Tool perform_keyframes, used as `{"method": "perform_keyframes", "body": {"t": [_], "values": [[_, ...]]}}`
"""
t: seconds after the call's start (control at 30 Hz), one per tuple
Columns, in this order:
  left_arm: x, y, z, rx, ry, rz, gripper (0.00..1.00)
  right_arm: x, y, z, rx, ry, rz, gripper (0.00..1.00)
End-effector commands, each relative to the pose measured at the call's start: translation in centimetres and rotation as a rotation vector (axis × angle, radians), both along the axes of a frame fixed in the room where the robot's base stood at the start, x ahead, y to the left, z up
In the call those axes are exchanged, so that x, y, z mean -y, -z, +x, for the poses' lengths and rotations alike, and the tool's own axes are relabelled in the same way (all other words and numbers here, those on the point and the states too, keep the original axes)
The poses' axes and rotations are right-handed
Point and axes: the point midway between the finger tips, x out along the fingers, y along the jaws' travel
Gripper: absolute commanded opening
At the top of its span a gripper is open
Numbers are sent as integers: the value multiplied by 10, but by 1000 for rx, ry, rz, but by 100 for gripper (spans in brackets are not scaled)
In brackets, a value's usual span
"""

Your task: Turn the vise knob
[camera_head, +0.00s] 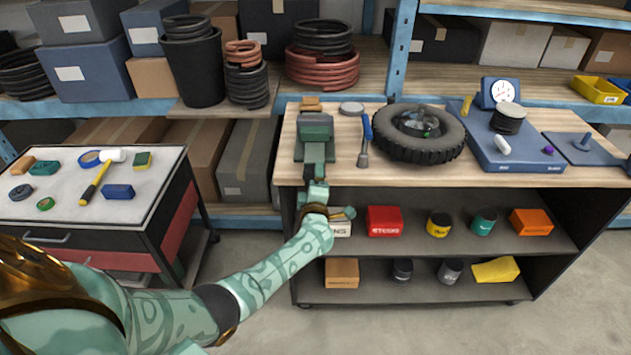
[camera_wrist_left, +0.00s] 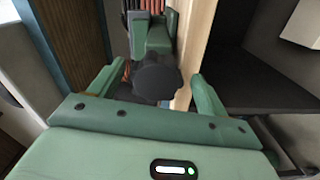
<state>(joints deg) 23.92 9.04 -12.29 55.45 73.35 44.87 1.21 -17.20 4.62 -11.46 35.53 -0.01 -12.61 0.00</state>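The green vise (camera_head: 315,127) stands at the left front of the wooden workbench, and its body also shows in the left wrist view (camera_wrist_left: 155,35). Its dark round knob (camera_wrist_left: 158,80) faces my left gripper in the wrist view. My left gripper (camera_head: 317,188) is at the bench's front edge, just in front of the vise. In the wrist view its two green fingers are spread apart, one on each side of the knob, with gaps showing; I cannot tell how deep the knob sits between them. The knob is not clear in the head view. My right gripper is not in view.
On the workbench (camera_head: 540,120), a blue-handled tool (camera_head: 365,140) and a tire (camera_head: 420,135) lie right of the vise. Shelves below hold boxes and cans, including a red box (camera_head: 384,221). A tool cart (camera_head: 100,215) stands left; shelving is behind.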

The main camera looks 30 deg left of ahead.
Motion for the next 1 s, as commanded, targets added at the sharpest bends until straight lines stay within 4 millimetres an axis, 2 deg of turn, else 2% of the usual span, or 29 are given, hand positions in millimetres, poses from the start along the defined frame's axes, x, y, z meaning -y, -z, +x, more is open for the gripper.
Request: {"method": "perform_keyframes", "body": {"t": [0.23, 0.37, 0.47, 0.8, 1.0], "values": [[-1, -2, 0, 4, -1, 0, 76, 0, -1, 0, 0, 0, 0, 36], [5, -3, -8, 3, -1, -1, 76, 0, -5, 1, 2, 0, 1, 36], [14, -5, -24, 3, -2, -3, 76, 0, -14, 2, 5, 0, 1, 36], [62, -3, -102, 1, -1, -4, 76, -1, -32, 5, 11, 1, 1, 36], [80, -1, -130, 2, -1, 0, 76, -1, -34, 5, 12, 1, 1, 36]]}}
